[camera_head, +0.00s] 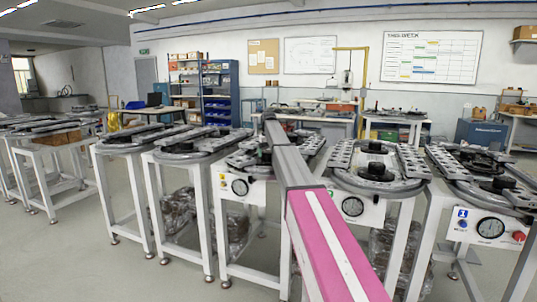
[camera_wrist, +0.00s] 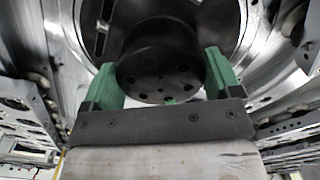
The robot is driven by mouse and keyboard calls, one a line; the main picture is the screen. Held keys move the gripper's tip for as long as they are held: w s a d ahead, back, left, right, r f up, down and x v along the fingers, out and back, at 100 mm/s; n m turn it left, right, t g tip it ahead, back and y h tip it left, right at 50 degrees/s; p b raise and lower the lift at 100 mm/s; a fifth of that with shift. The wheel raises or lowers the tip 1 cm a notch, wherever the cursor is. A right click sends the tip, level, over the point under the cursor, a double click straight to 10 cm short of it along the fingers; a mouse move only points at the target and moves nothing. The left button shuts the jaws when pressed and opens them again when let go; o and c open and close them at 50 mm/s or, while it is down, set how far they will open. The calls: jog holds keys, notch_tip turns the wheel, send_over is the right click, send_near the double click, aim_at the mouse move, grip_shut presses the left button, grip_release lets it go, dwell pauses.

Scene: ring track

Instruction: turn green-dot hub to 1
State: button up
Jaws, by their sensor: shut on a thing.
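In the wrist view, a dark round hub (camera_wrist: 158,52) with several small holes in its face sits in the middle of a grey metal ring (camera_wrist: 215,20). A small green spot shows at the hub's lower edge. My gripper (camera_wrist: 161,72) has green fingers on the left and right sides of the hub and is shut on it. In the head view, my pink and grey arm reaches forward over the row of ring-track stations. My gripper and the held hub cannot be made out there. The number the hub points to cannot be read.
Ring-track tables stand close on both sides, including one with a gauge panel (camera_head: 353,206) and one at the far right with a gauge (camera_head: 490,228) and red button. Blue shelves (camera_head: 218,85) stand at the back. Open floor shows at the left.

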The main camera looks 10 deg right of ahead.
jog(key=m, duration=1.3)
jog(key=shift+w+a+m, duration=0.1)
jog(key=shift+m, duration=0.3)
jog(key=m, duration=0.7)
jog(key=shift+w, duration=0.1)
jog(key=m, duration=0.6)
jog(key=shift+m, duration=0.3)
jog(key=shift+r, duration=0.1)
jog(key=o, duration=0.8)
jog(key=shift+c, duration=0.2)
